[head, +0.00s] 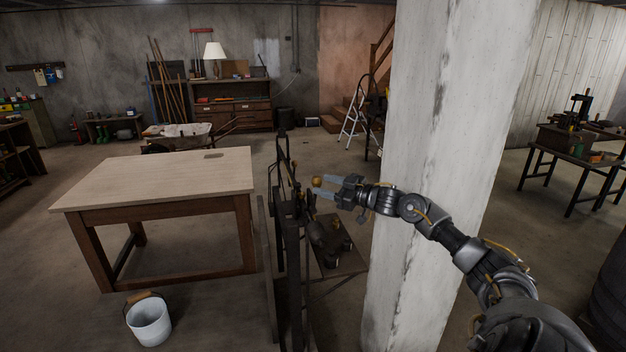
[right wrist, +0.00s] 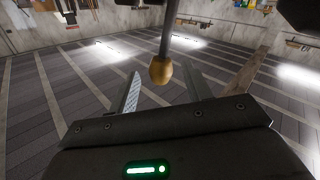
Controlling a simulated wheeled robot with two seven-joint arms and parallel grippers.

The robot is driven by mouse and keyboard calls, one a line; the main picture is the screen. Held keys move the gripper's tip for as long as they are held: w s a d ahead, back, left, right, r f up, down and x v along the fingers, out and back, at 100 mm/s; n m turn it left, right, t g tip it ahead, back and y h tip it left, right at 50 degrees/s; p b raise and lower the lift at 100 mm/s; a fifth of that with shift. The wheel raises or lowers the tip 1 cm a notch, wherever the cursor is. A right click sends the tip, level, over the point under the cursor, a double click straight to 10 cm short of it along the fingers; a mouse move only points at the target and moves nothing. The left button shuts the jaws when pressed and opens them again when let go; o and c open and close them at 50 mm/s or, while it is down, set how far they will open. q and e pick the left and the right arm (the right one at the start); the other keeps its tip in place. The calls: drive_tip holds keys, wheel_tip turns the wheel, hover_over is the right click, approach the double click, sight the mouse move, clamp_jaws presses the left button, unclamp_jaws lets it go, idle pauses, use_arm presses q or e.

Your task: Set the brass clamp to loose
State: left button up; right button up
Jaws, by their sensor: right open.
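The dark metal beam scale (head: 293,215) stands right of the wooden table in the head view. A small round brass knob, the only brass clamp part I can make out, is at the right gripper's fingertips in the head view (head: 317,182). In the right wrist view the knob (right wrist: 161,71) sits on the end of a dark rod, between the two spread fingers near their tips, with a gap on both sides. My right gripper (head: 316,188) is open and empty. Whether the clamp is tight or loose cannot be told. My left gripper is out of view.
A whitish pillar (head: 425,180) stands close behind my right arm. The wooden table (head: 160,180) is left of the scale, with a white bucket (head: 149,320) on the floor before it. A dark weight-like object (head: 330,240) stands on the scale's low platform.

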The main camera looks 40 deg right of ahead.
sight(313, 182)
drive_tip(key=shift+p+x, duration=0.65)
drive_tip(key=shift+x, duration=1.9)
clamp_jaws()
